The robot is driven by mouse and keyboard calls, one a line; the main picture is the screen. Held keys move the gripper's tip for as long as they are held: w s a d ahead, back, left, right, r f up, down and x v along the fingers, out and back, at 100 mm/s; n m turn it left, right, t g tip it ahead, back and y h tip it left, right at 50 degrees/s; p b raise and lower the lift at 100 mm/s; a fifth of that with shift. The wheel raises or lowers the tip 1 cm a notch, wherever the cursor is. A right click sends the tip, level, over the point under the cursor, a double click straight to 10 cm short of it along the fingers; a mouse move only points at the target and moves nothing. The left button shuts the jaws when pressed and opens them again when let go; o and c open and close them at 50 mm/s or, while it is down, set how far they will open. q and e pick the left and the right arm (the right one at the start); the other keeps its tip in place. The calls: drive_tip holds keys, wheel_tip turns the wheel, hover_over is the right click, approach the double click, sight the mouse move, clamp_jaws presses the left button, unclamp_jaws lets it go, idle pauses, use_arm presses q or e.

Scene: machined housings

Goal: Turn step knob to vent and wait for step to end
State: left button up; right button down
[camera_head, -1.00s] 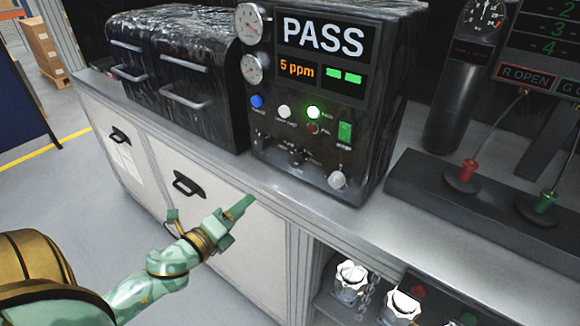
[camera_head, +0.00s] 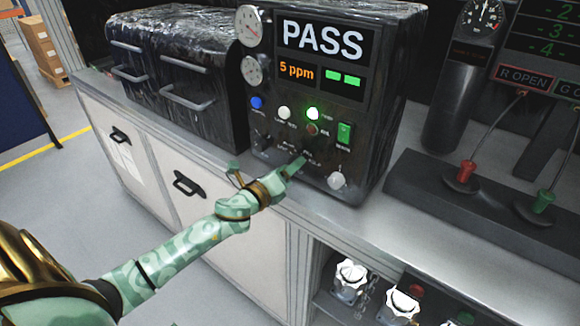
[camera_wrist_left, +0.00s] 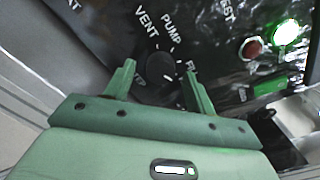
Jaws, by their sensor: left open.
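The step knob (camera_wrist_left: 161,67) is a small dark round knob on the black panel in the left wrist view, with VENT at its upper left and PUMP above it. Which mark it points to is unclear. In the head view the gripper largely hides it. My left gripper (camera_wrist_left: 160,70) is open, with one finger on each side of the knob; contact cannot be told. In the head view the left gripper (camera_head: 295,166) reaches the lower panel of the tester (camera_head: 372,105). Its display (camera_head: 322,40) reads PASS, with 5 ppm and two green bars below. My right gripper is out of view.
A green lamp (camera_head: 313,113) is lit above a red button (camera_head: 312,129). A green switch (camera_head: 345,132) and a pale knob (camera_head: 337,180) are at the right. A black drawer unit (camera_head: 190,70) stands left. The grey counter (camera_head: 400,225) is clear in front.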

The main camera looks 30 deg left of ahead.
use_arm(q)
drive_tip(key=shift+w, duration=0.45)
drive_tip(key=c, duration=1)
drive_tip(key=shift+o, duration=0.2)
